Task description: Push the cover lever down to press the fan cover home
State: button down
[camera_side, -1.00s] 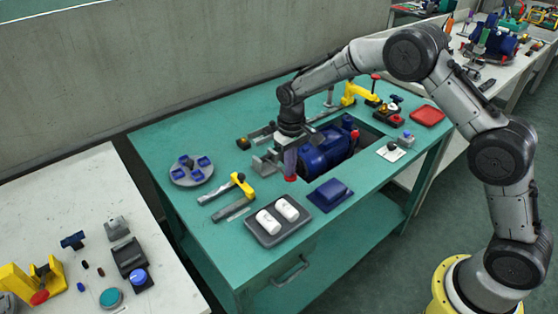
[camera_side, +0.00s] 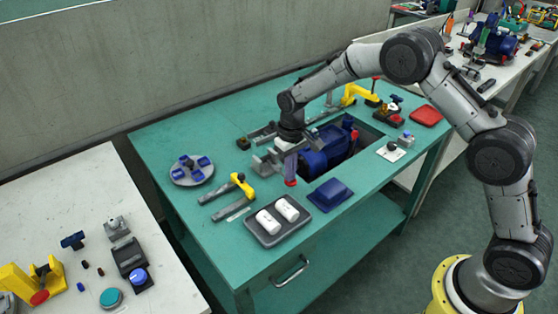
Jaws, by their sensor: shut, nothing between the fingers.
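The blue motor (camera_side: 336,146) lies in the dark recess of the green bench. Grey bracket parts (camera_side: 268,160) stand at its left end. A purple bar (camera_side: 290,164) with a red end (camera_side: 290,183) shows just below my wrist and in front of the motor; it looks like the cover lever, but I cannot make out its pivot. My gripper (camera_side: 289,148) is shut and empty, pointing down at the upper part of this bar. I cannot tell whether it touches. The fan cover is not clearly distinguishable behind my gripper and the brackets.
A round tray (camera_side: 191,171) of blue parts is at left. A yellow clamp (camera_side: 357,93) and red tray (camera_side: 426,116) stand behind.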

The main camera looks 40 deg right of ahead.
jog(key=shift+s+f, duration=0.1)
jog(key=shift+f, duration=0.3)
dwell(0.6)
jog(key=shift+r, duration=0.1)
jog(key=shift+r, duration=1.8)
jog(key=shift+w+r, duration=0.3)
jog(key=shift+r, duration=0.6)
jog(key=shift+w+r, duration=0.3)
jog(key=shift+r, duration=3.1)
